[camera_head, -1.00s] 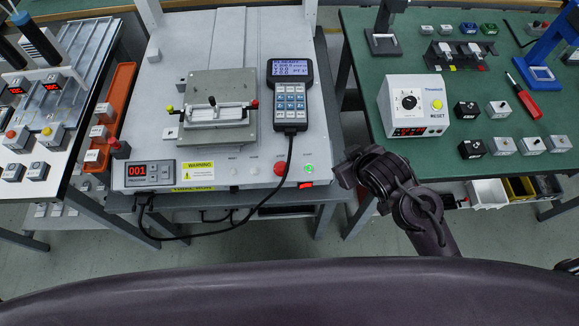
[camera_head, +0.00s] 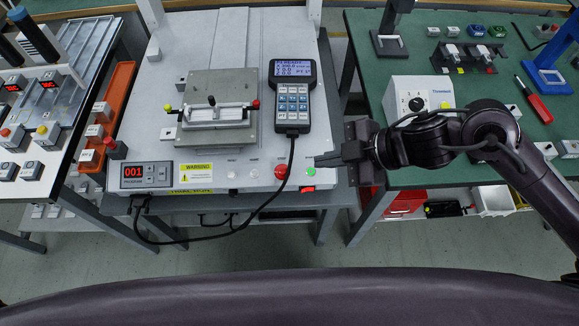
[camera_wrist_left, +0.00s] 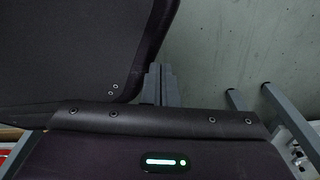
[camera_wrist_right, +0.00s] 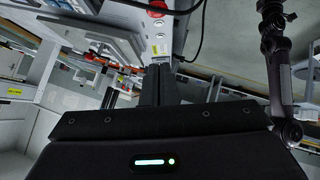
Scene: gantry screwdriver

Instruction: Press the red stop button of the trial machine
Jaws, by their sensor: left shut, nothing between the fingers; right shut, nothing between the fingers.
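The machine (camera_head: 230,60) is a light grey bench unit with a fixture on top. Its red stop button (camera_head: 281,171) is on the front right, left of a lit green button (camera_head: 311,171). My right gripper (camera_head: 320,159) is shut and empty, its tips pointing left beside the green button and to the right of the red one, apart from the red. In the right wrist view the shut fingers (camera_wrist_right: 158,70) point up toward a red round button (camera_wrist_right: 157,9) near the top edge. My left gripper (camera_wrist_left: 160,72) is shut and empty over the floor, seen only in the left wrist view.
A pendant (camera_head: 291,95) lies right of the fixture, its black cable running down past the red button. A red rocker switch (camera_head: 308,189) is below the green button. A green table (camera_head: 425,55) with devices stands right; a button table (camera_head: 40,150) stands left.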

